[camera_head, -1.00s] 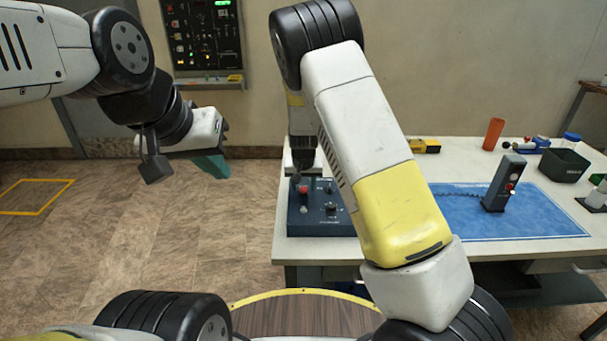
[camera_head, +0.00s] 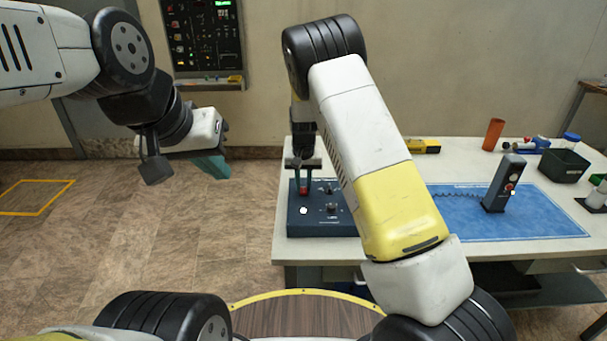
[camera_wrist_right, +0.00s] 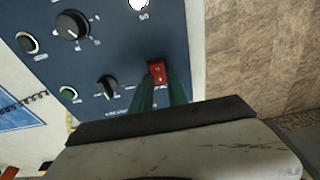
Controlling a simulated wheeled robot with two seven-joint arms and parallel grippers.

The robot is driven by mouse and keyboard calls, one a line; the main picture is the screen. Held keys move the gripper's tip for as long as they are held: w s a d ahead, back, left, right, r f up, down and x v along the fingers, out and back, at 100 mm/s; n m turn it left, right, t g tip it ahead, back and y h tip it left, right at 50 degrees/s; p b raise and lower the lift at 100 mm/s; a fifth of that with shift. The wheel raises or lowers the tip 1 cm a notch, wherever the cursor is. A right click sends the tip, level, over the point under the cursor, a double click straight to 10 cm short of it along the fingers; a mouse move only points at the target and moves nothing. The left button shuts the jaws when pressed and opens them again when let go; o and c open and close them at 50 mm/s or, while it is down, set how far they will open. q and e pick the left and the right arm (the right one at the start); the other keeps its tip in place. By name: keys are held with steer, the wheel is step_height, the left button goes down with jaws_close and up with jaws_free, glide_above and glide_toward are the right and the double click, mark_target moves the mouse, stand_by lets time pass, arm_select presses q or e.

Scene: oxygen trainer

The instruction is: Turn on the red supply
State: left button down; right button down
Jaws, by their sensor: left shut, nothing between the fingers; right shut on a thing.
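A dark blue control box (camera_head: 340,222) stands at the table's left end. On it is a small red switch (camera_head: 303,190), which also shows in the right wrist view (camera_wrist_right: 157,72). My right gripper (camera_head: 304,183) points down at the box, its green fingertips (camera_wrist_right: 161,92) shut on the red switch and partly hiding it. A bright white round spot (camera_head: 303,210), like a lit lamp, shows on the box near the switch; it also shows in the wrist view (camera_wrist_right: 138,4). My left gripper (camera_head: 212,166) is shut and empty, above the floor at the left, away from the box.
Black knobs (camera_wrist_right: 72,24) sit beside the switch on the panel. A blue mat (camera_head: 460,215) holds a dark upright device (camera_head: 503,183). An orange cylinder (camera_head: 493,134) and a dark bin (camera_head: 564,167) stand farther back. Floor left of the table (camera_head: 420,170) is clear.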

mark_target(303, 191)
stand_by(0.3)
steer(key=c, duration=1.3)
jaws_free()
steer(key=shift+r, duration=0.1)
steer(key=r, duration=0.5)
steer(key=s+r, duration=0.1)
steer(key=r, duration=0.1)
steer(key=shift+r, duration=0.3)
